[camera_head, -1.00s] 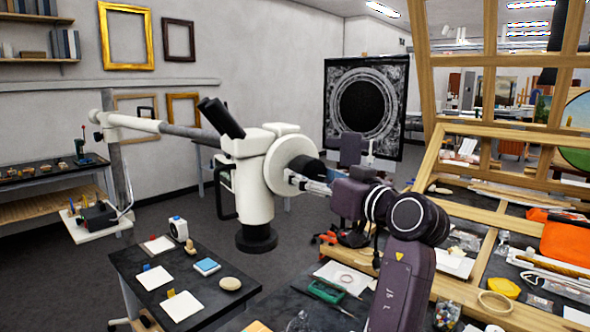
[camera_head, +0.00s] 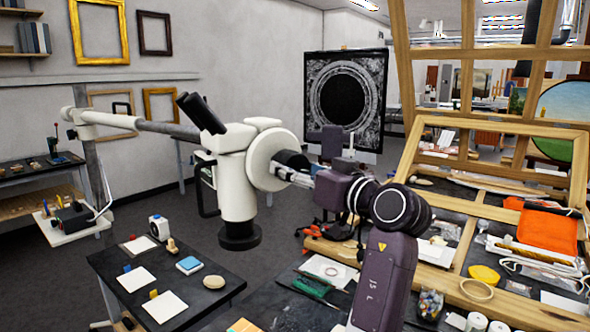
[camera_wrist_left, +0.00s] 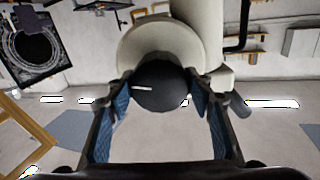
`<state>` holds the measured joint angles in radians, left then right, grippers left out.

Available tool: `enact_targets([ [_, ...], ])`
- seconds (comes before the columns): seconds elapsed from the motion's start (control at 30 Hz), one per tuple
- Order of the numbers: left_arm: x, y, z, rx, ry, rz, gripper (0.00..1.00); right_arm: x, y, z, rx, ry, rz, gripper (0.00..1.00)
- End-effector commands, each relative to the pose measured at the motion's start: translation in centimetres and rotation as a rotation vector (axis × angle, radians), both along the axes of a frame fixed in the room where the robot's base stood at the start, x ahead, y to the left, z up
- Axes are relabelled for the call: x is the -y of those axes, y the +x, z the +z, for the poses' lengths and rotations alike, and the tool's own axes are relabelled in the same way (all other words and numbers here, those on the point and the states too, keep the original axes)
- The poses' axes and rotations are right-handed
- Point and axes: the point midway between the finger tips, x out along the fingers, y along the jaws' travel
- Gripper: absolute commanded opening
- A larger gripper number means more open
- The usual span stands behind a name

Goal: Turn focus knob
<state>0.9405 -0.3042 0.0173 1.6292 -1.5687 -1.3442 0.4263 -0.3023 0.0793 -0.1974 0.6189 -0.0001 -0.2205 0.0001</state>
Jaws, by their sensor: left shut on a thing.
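A white microscope head (camera_head: 236,180) with a black eyepiece tube hangs on a jointed boom arm. The black focus knob (camera_head: 291,159) sits on its round white side housing. In the left wrist view the knob (camera_wrist_left: 160,86) is a dark round cap with a pale line, between two blue-padded fingers. My left gripper (camera_head: 288,174) reaches the knob from the right and is shut on it; the gripper also shows in the left wrist view (camera_wrist_left: 160,98). Part of the knob is hidden behind the fingers in the head view. My right gripper is not in view.
A small dark table (camera_head: 218,271) with white cards and small pieces stands below the microscope. A cluttered bench with a wooden frame (camera_head: 505,135) and an orange cloth (camera_head: 547,232) is at the right. A black panel with a ring (camera_head: 345,98) stands behind.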

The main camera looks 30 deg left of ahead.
Motion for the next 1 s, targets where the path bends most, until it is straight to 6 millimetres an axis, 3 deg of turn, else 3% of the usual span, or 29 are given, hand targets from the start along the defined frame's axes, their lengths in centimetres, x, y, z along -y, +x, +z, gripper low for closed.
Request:
enact_targets([
  [0.2, -0.2, -0.1, -0.1, -0.076, 0.024, 0.006, 0.24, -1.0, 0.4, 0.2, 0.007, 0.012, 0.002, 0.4],
  [0.7, -0.3, -0.2, -0.1, -0.383, 0.131, 0.007, 0.24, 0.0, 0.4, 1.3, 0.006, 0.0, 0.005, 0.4],
  [1.0, -0.3, -0.2, -0.2, -0.477, 0.164, 0.008, 0.24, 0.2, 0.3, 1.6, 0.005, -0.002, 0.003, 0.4],
])
